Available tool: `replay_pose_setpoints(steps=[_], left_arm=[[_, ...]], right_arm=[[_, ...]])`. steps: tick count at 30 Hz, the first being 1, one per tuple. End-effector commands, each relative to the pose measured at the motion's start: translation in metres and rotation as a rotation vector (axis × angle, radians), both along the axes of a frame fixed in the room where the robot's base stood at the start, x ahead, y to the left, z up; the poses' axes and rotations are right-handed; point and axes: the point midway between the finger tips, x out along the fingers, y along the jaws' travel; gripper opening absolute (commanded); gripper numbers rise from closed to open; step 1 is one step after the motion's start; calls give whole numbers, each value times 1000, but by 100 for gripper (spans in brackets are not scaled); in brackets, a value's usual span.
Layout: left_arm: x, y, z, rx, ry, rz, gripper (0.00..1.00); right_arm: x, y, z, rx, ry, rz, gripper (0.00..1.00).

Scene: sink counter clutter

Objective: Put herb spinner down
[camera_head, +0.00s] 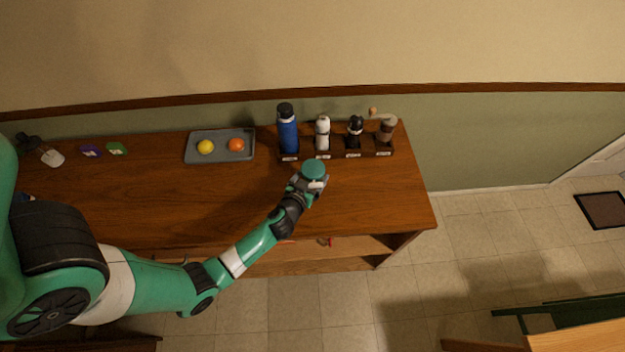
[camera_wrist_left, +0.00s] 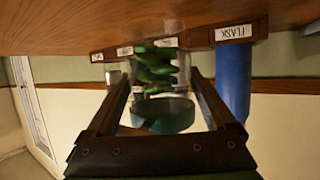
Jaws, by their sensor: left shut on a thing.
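The herb spinner has a teal lid (camera_head: 313,167) and a clear body with green herbs inside. My left gripper (camera_head: 311,184) is shut on it over the wooden counter, just in front of the dark rack. In the left wrist view, which looks upside down, the herb spinner (camera_wrist_left: 164,112) is between the two fingers. Its herbs are toward the counter side and its lid is away from it. Whether its base touches the counter cannot be told. My right gripper is in neither view.
The labelled rack (camera_head: 333,156) holds a blue flask (camera_head: 287,130), a white bottle (camera_head: 322,133), a black bottle (camera_head: 354,131) and a brown grinder (camera_head: 386,131). A grey tray (camera_head: 220,160) bears a lemon and an orange. The counter (camera_head: 375,195) is clear at right.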

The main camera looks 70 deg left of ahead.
Motion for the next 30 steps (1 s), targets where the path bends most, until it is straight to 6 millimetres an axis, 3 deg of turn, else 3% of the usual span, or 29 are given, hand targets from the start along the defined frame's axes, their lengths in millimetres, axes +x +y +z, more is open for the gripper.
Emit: replay_pose_setpoints(steps=[1,3,12,13,14,23,30], left_arm=[[0,0,-14,1,3,-1,18],[0,-1,-20,0,1,-1,18],[0,-1,-21,0,0,-1,18],[0,-1,-20,-1,1,0,94],[0,-1,-20,-1,1,0,99],[-1,-2,-18,-1,1,0,100],[-28,-28,-4,-2,1,-3,100]], right_arm=[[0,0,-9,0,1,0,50],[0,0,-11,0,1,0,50],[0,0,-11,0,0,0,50],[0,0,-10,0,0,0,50],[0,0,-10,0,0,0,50],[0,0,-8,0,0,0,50],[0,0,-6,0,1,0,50]])
